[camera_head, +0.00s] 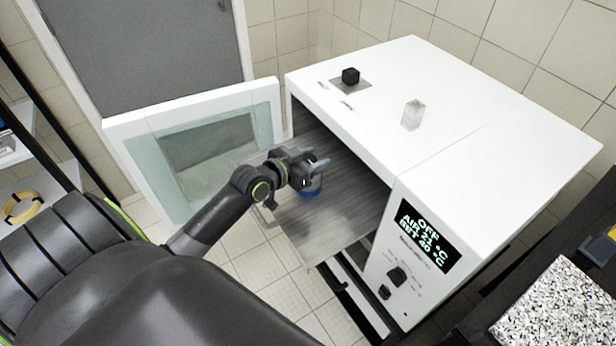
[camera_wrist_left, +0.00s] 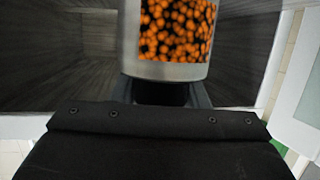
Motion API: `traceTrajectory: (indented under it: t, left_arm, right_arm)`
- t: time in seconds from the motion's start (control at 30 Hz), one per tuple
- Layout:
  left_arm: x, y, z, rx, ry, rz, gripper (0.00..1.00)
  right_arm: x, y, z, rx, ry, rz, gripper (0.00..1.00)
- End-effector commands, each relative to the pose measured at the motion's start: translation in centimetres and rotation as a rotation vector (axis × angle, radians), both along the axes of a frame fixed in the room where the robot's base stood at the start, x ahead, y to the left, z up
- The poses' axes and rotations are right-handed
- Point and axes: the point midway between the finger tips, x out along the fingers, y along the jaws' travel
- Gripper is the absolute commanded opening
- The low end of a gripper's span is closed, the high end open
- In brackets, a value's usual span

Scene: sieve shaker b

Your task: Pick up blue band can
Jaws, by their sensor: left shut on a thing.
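The blue band can (camera_head: 313,192) is at the oven's pulled-out metal shelf, mostly hidden under my left gripper (camera_head: 314,172) in the head view. Only a blue part of it shows clearly there. My left gripper is shut on the can. In the left wrist view, the can (camera_wrist_left: 175,70) is large and close, with a grey wall and an orange and black speckled area; its blue band does not show there. Whether its base touches the shelf cannot be told. My right gripper is not in view.
The white oven (camera_head: 480,125) has its door (camera_head: 125,130) swung open to the left. The metal shelf (camera_head: 335,235) sticks out of the opening. A black cube (camera_head: 350,76) and a clear block (camera_head: 413,115) stand on top. A speckled slab (camera_head: 555,305) lies at lower right.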

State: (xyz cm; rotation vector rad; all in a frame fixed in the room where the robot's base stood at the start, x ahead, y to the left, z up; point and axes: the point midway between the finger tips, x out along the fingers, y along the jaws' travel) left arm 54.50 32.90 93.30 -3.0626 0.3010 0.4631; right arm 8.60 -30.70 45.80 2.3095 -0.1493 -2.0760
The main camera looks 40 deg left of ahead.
Motion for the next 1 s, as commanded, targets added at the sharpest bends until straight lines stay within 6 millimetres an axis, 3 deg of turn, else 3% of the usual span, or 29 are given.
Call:
traceTrajectory:
  t: [0.03,0.17,0.67,0.87,1.0]
  left_arm:
    - [0.0,0.0,0.0,0.0,0.0,0.0,0.15]
    - [0.0,0.0,0.0,0.0,0.0,0.0,0.0]
    - [0.1,0.0,0.9,0.0,-0.005,-0.003,0.0]
    - [0.1,0.0,3.7,0.005,-0.008,-0.004,0.0]
    - [0.1,0.0,7.2,0.007,-0.012,-0.005,0.0]
  right_arm:
    - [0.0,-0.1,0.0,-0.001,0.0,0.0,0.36]
    - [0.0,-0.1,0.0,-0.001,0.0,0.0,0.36]
    - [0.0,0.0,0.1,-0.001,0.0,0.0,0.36]
    - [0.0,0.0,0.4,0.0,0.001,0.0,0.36]
    - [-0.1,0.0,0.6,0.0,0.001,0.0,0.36]
